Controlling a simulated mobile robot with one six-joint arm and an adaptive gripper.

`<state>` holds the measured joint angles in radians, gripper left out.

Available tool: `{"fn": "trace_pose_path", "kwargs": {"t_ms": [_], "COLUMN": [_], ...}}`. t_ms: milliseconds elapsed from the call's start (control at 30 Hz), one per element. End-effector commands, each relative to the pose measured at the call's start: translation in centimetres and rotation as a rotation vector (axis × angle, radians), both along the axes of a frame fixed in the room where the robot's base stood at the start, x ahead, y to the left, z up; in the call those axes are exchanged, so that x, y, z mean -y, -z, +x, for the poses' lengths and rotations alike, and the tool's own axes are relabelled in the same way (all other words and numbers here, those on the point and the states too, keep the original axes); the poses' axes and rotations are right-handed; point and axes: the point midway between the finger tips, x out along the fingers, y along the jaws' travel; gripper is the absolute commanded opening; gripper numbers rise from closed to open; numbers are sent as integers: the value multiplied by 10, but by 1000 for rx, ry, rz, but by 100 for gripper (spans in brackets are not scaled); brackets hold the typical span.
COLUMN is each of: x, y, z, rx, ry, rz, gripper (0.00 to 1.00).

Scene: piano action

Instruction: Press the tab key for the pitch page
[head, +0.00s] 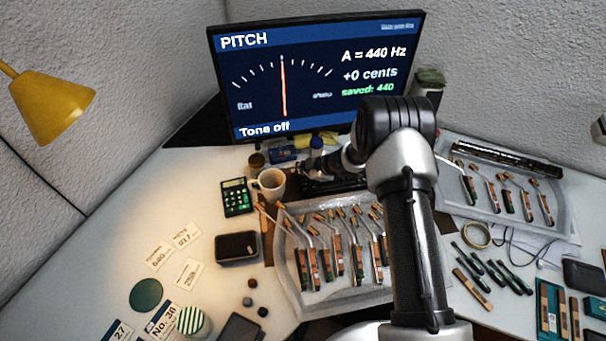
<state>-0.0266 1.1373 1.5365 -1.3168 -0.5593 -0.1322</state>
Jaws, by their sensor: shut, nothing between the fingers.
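The monitor (315,75) stands at the back and shows a page headed PITCH, with a dial needle upright, "A = 440 Hz", "+0 cents", "saved: 440" and "Tone off". A dark keyboard (305,187) lies below it, partly covered by my arm. The tab key is too small to make out. My gripper (322,168) is shut and empty, low over the keyboard. Its fingertips are small and dark here, so I cannot tell whether they touch a key.
A white mug (270,183) and a green calculator (237,197) stand left of the keyboard. A tray of piano hammers (290,275) lies in front, and a second tray (450,160) is at right.

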Motion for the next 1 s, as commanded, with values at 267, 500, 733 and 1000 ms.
{"fn": "trace_pose_path", "kwargs": {"t_ms": [267,500,733,1000], "x": [0,0,0,0], "y": [0,-13,-38,-52], "z": [0,0,0,0], "rx": [-1,0,-1,-1], "ry": [-1,0,1,1], "rz": [0,0,0,0], "gripper": [0,0,0,0]}}
